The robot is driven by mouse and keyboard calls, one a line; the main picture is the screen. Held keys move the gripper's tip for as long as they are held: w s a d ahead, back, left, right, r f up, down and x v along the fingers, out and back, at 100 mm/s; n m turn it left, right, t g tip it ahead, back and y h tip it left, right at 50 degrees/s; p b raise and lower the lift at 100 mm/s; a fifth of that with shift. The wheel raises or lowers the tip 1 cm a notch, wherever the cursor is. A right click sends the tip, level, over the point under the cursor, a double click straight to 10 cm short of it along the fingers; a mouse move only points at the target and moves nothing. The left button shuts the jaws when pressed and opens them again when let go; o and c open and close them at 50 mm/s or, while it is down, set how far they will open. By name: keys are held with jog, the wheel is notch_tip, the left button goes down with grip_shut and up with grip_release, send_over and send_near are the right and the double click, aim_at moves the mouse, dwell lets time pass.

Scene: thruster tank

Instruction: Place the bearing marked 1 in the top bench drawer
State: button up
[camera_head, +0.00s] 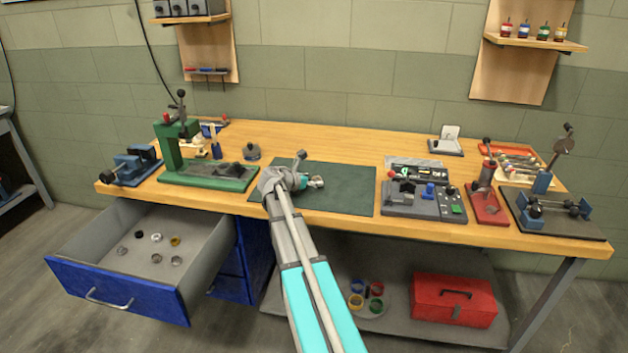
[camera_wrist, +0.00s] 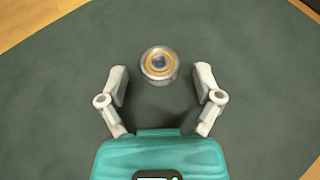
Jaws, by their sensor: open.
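A round metal bearing (camera_wrist: 159,63) with an orange-brown ring lies on the dark green mat (camera_wrist: 60,110) in the wrist view. No number on it can be read. My gripper (camera_wrist: 162,86) is open, with a finger to the left and right just short of the bearing, touching neither side. In the head view my gripper (camera_head: 312,182) is over the mat (camera_head: 345,190), and I cannot make out the bearing there. The top bench drawer (camera_head: 118,292) is pulled out at the left, with several small ring-shaped parts (camera_head: 156,237) on its floor.
A green press (camera_head: 205,172) and a blue vise (camera_head: 135,165) stand on the bench left of the mat. A grey fixture board (camera_head: 425,200) and a red-based tool (camera_head: 487,203) stand right. A red toolbox (camera_head: 453,300) is on the lower shelf.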

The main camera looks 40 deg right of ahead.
jog(key=shift+r, duration=0.15)
jog(key=shift+a+r, duration=0.1)
jog(key=p+v, duration=0.5)
jog(key=v, duration=0.6)
jog(key=shift+a+r, duration=0.15)
jog(key=shift+a, duration=0.2)
dwell(0.3)
jog(key=shift+s+a+f, duration=0.25)
jog(key=shift+a, duration=0.05)
jog(key=s+a+f+m+y, duration=0.3)
jog(key=s+a+m+y, duration=0.1)
jog(key=a, duration=0.6)
jog(key=s+a+f+m+g+y, duration=0.1)
jog(key=s+a+f+m+y, duration=0.3)
jog(key=s+a+m, duration=0.3)
jog(key=s+a+f+m+y, duration=0.4)
jog(key=a+m, duration=0.4)
jog(key=a, duration=0.5)
jog(key=shift+s+a+g+y, duration=0.35)
jog(key=shift+s+y, duration=0.35)
jog(key=shift+s, duration=0.3)
jog(key=shift+o, duration=0.5)
